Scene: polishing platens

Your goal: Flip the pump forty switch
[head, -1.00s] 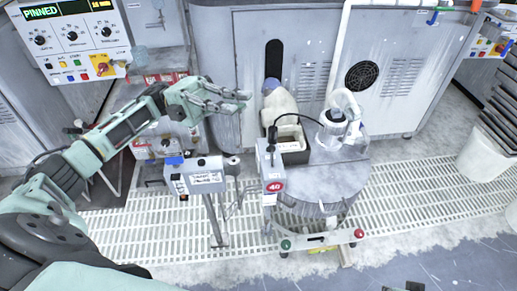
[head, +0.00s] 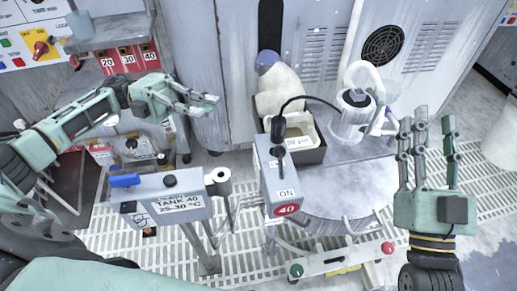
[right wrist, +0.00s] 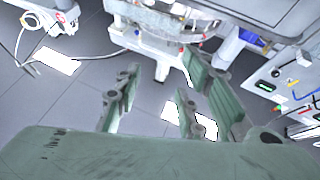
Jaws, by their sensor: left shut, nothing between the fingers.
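The grey pump box (head: 270,178) stands near the middle of the head view. It bears a white ON label (head: 287,194) and a red round 40 label (head: 287,210). A dark toggle switch (head: 280,150) is on its face, and a black cable runs from its top. My left gripper (head: 207,104) is shut and empty, up and left of the box, apart from it. My right gripper (head: 426,122) is open and empty, to the right of the box, fingers pointing up. Its spread fingers also show in the right wrist view (right wrist: 160,95); the pump box cannot be made out there.
A TANK 40 box (head: 170,200) with a blue lever stands left of the pump box. A round-topped cart (head: 345,195) with a tray (head: 305,140), bottle (head: 278,90) and clear jar (head: 350,118) is behind and right.

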